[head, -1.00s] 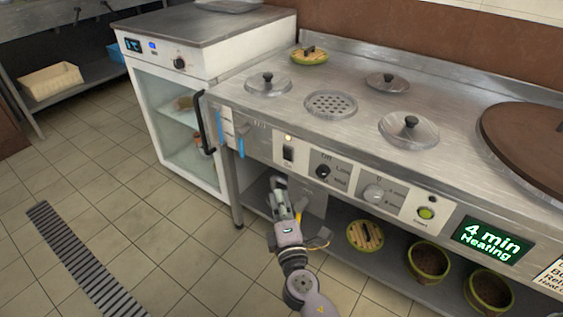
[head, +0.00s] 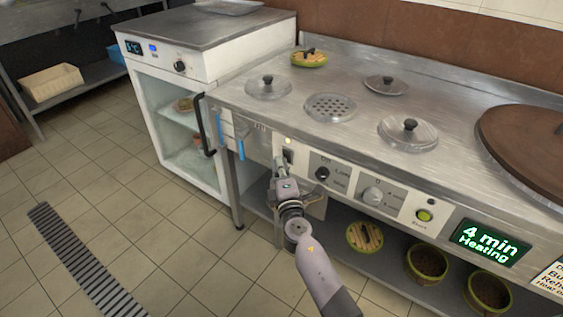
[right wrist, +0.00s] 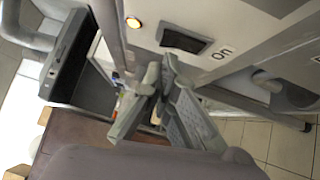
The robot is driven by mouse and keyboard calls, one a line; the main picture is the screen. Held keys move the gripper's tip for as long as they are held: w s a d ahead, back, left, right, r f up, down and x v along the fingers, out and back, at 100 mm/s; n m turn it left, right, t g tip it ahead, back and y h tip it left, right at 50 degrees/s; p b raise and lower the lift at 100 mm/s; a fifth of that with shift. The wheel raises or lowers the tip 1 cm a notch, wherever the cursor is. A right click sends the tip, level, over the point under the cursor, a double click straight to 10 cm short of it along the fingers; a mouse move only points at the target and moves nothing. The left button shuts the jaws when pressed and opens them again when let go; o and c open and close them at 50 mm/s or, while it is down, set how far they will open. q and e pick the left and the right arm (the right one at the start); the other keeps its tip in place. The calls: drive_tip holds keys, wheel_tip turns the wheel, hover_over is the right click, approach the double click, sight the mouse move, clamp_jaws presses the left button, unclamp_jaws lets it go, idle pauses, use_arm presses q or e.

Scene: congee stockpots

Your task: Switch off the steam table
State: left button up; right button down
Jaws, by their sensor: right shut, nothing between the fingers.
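The steam table (head: 240,98) is a long steel counter with round lids on top and controls along its front. Its black rocker switch (head: 288,154), marked "On", sits under a lit indicator light (head: 287,141). My left gripper is not in view.
Right of the switch are a black knob (head: 322,174), a grey knob (head: 373,196), a green start button (head: 424,215) and a display (head: 489,242) reading "4 min Heating". A white glass-door cabinet (head: 178,130) stands at left. Pots (head: 427,263) sit on the lower shelf.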

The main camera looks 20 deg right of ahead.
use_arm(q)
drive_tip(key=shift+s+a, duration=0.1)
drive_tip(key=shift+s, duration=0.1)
use_arm(e)
drive_tip(key=shift+w+d, duration=0.3)
drive_tip(key=shift+d, duration=0.05)
use_arm(q)
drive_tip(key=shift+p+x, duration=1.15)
drive_tip(key=shift+p, duration=0.05)
use_arm(e)
drive_tip(key=shift+w+d+r+m+g, duration=0.2)
drive_tip(key=shift+d+m+g, duration=0.05)
drive_tip(key=shift+m+g, duration=0.05)
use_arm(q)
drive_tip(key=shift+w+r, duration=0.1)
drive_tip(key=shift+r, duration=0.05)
